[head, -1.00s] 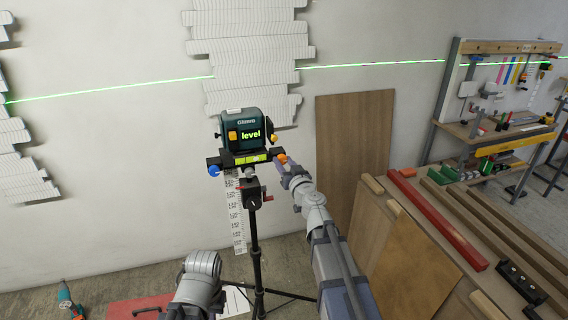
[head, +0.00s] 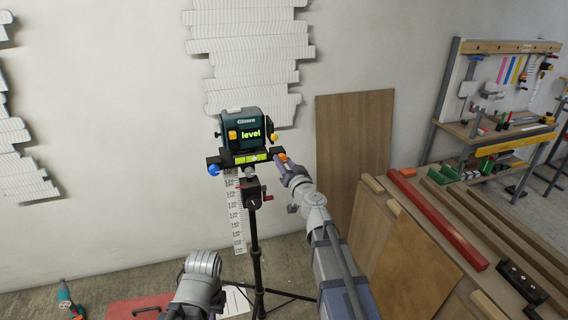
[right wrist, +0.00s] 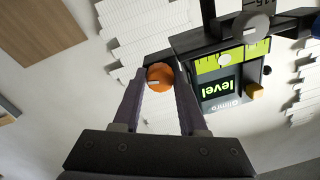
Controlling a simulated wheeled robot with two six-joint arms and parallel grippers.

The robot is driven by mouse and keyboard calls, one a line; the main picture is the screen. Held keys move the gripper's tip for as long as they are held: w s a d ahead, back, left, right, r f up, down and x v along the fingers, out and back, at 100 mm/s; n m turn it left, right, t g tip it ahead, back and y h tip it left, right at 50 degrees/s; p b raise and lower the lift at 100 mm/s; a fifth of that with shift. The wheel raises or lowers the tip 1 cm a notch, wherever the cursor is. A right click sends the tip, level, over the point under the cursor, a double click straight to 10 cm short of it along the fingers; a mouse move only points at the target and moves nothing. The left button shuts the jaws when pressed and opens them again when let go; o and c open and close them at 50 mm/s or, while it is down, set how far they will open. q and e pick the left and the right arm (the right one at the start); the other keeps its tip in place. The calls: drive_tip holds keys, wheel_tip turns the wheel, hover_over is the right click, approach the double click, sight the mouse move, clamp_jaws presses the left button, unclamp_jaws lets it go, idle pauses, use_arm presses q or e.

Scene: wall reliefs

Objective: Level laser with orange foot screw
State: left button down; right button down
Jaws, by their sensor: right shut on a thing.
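The laser (head: 246,130) is a dark teal box on a black levelling base atop a tripod (head: 255,230). Its display (head: 250,135) reads "level" in bright letters, also seen in the right wrist view (right wrist: 217,87). A yellow-green vial strip (head: 250,157) runs along the base. The orange foot screw (right wrist: 160,77) is at the base's right end, and a blue knob (head: 213,169) is at its left end. My right gripper (right wrist: 159,82) is shut on the orange foot screw, a finger on each side. My left arm shows at the bottom; its gripper fingers are not visible.
White layered relief panels (head: 245,60) are on the wall behind the laser. A wooden board (head: 352,150) leans right of the tripod. A bench with a red bar (head: 437,220) and wood strips fills the right. A drill (head: 67,297) lies on the floor at lower left.

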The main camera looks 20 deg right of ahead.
drive_tip(key=m, duration=0.6)
drive_tip(key=shift+m, duration=0.3)
drive_tip(key=m, duration=0.5)
drive_tip(key=shift+m+h+b, duration=0.3)
drive_tip(key=shift+b, duration=0.05)
drive_tip(key=shift+c, duration=2.2)
unclamp_jaws()
drive_tip(key=shift+s, duration=0.1)
drive_tip(key=s, duration=0.7)
drive_tip(key=shift+s+d+f, duration=0.15)
drive_tip(key=shift+s+f, duration=0.1)
drive_tip(key=shift+s, duration=0.05)
